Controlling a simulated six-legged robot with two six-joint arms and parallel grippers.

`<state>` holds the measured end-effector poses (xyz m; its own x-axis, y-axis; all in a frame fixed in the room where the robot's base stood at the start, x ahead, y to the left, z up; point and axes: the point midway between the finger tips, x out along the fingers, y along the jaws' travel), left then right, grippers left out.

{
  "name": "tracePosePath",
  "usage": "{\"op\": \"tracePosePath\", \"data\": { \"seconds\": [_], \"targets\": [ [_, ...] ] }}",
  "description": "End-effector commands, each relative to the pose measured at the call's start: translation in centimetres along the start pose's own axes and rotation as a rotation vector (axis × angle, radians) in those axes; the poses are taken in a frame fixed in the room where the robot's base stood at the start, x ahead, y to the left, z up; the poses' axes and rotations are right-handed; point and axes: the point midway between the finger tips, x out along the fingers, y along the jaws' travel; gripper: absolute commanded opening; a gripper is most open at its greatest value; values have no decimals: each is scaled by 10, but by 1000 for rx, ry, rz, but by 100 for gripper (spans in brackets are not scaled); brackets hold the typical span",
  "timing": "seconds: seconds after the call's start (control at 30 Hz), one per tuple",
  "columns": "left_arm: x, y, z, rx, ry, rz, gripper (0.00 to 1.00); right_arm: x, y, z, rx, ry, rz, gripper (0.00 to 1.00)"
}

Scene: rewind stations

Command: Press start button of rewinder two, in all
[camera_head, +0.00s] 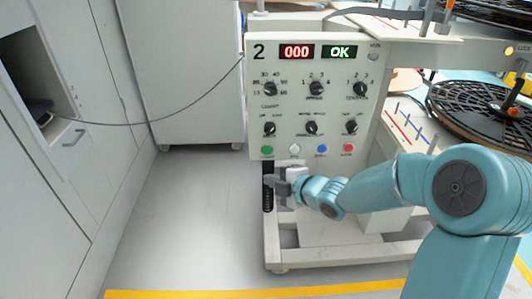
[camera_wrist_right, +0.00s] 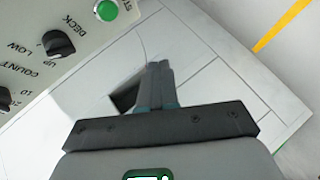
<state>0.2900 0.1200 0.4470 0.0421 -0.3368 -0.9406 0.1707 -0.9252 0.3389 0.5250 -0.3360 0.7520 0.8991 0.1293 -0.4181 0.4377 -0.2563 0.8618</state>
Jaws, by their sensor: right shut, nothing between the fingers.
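The panel of rewinder two (camera_head: 290,95) faces me in the head view, marked "2", with a red "000" display (camera_head: 297,52) and a green "OK" display (camera_head: 339,52). Its green button (camera_head: 267,150) is leftmost in the bottom row; it also shows in the wrist view (camera_wrist_right: 106,10), at the upper left, with a partly cut-off label. My right gripper (camera_head: 270,181) is just below the green button in the head view. In the wrist view its fingers (camera_wrist_right: 158,72) are together and empty, apart from the button in the picture. My left gripper is not in view.
White (camera_head: 294,149), blue (camera_head: 321,149) and red (camera_head: 348,148) buttons sit right of the green one, with several black knobs above. Reels (camera_head: 470,112) stand at the right. Grey cabinets (camera_head: 185,70) are at the left. The floor left of the machine is clear.

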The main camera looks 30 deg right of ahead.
Motion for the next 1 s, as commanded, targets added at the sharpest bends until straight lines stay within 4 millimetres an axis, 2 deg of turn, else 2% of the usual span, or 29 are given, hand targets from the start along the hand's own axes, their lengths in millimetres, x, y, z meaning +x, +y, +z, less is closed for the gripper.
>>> {"op": "tracePosePath", "data": {
  "seconds": [0.17,0.53,0.7,1.0],
  "targets": [
    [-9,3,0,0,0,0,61,7,7,2,0,2,-2,0],
    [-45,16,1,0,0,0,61,44,34,26,0,2,-3,0],
    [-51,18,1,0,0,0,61,57,41,35,-1,3,-2,0],
    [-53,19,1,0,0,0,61,64,44,40,0,3,-1,0]
  ]
}}
